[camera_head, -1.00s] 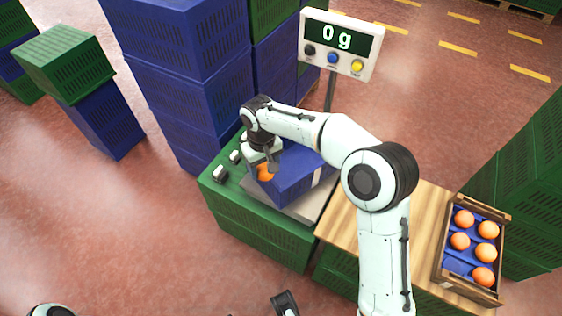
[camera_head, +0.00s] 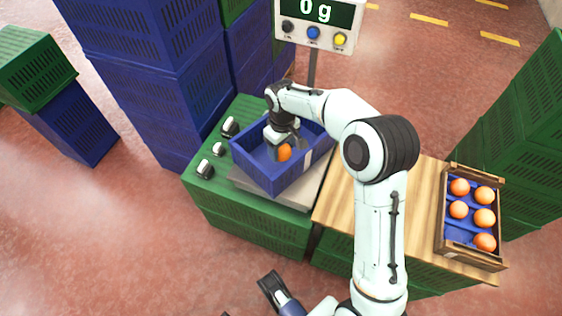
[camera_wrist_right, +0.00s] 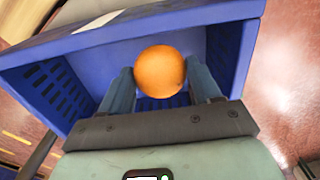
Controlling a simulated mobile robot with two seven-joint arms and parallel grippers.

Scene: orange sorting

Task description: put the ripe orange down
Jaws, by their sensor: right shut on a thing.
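My right gripper (camera_head: 284,146) reaches down into an open blue crate (camera_head: 251,168) on the scale platform (camera_head: 310,187). It is shut on a ripe orange (camera_head: 284,153). In the right wrist view the orange (camera_wrist_right: 160,71) sits between the two fingers, inside the crate walls (camera_wrist_right: 60,75). I cannot tell whether it touches the crate floor. No other fruit shows in the crate. The scale display (camera_head: 317,11) reads 0 g. A dark part at the bottom edge may belong to my left gripper; its jaws cannot be made out.
A wooden crate (camera_head: 440,222) with several oranges on a blue liner stands on the wooden board (camera_head: 335,198) at right. Small black-and-white items (camera_head: 205,169) lie on the green crate top left of the scale. Tall stacks of blue crates (camera_head: 135,85) rise behind.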

